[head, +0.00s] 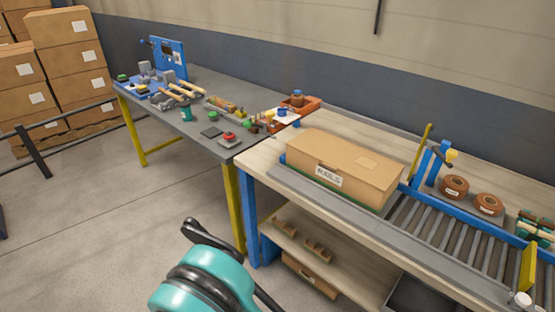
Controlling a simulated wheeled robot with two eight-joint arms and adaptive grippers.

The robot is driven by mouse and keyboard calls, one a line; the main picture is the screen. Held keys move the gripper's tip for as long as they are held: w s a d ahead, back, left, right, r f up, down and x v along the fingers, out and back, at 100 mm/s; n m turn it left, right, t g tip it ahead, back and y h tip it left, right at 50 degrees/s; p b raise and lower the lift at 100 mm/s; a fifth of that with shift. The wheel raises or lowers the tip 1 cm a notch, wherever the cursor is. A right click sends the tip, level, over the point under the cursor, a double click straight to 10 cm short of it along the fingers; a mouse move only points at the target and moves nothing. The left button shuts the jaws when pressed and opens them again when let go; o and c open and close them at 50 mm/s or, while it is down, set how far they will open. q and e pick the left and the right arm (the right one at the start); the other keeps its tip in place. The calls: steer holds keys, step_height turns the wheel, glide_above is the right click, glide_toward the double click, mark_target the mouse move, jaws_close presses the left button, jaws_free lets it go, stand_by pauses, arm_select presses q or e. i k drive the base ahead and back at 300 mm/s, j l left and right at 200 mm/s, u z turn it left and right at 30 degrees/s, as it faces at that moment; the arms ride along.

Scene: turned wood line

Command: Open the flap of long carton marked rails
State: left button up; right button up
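The long carton (343,160) marked RAILS lies on the pale wooden bench in the head view, right of centre. It is a brown box with a white label (328,176) on its long front side. Its top looks closed, with a paler patch toward the right end. A teal and black part of my own arm shows at the bottom, in front of and below the bench, well apart from the carton. I cannot make out fingertips of either gripper.
A roller conveyor (460,243) with blue rails adjoins the carton's right end. Two brown rolls (454,186) stand behind it. A grey table (190,128) with tools and an orange bin (299,104) is to the left. Stacked cartons (65,50) stand far left. The floor in front is clear.

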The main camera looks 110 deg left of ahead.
mark_target(379, 172)
steer(key=u, duration=3.5)
